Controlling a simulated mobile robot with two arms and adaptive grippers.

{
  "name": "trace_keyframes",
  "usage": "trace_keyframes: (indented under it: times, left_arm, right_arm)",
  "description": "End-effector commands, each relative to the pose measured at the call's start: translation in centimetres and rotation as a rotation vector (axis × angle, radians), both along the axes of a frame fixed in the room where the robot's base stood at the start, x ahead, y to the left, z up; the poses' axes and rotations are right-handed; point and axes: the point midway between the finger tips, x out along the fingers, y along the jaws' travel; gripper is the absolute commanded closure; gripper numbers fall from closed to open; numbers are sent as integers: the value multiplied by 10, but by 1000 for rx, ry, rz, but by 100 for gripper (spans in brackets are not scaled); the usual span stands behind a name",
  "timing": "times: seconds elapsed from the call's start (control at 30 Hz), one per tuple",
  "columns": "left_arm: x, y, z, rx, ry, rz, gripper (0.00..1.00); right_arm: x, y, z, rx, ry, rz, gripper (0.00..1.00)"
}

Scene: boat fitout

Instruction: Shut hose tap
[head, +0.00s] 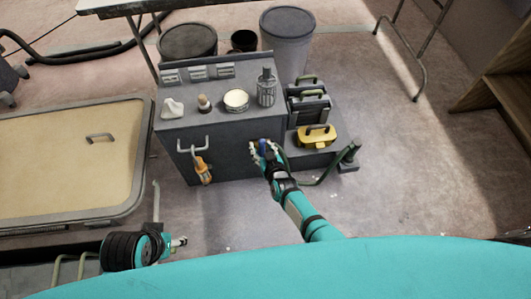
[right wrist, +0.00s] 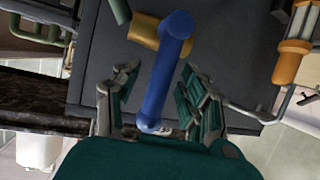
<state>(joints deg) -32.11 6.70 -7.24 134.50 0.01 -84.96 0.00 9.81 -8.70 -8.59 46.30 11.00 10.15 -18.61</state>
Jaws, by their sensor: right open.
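The hose tap has a blue lever (right wrist: 164,75) and a brass body (right wrist: 143,30), which sits against the grey cabinet. In the head view only a bit of the blue lever (head: 263,146) shows at the cabinet's front face, near its right end. My right gripper (right wrist: 160,98) is open, with one finger on each side of the lever; I cannot tell whether either touches it. The right gripper also shows in the head view (head: 264,150), covering most of the tap. My left gripper (head: 181,241) is low at the left, away from the tap; its opening is unclear.
The grey cabinet (head: 222,160) carries a round tin (head: 236,100), a lantern-like item (head: 267,90) and small things. An orange-handled tool (head: 203,170) hangs on its front. A yellow case (head: 316,136) and a green hose (head: 333,165) are at right.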

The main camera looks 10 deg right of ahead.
Motion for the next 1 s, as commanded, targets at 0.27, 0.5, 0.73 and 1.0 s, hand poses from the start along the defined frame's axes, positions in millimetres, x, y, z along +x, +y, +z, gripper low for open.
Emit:
trace_keyframes:
  times: [0.27, 0.5, 0.73, 1.0]
  left_arm:
    - [0, 0, 0, 1, 0, 0, 49]
    - [0, 0, 0, 1, 0, 0, 49]
    - [0, 0, 0, 1, 0, 0, 49]
    - [0, 0, 0, 1, 0, 0, 49]
  right_arm:
    - [-24, -4, 8, 1, 2, -2, 56]
    - [-61, -12, 23, -1, 3, -1, 56]
    - [-94, -19, 37, -2, 4, -1, 56]
    - [-109, -22, 45, -2, 4, -2, 56]
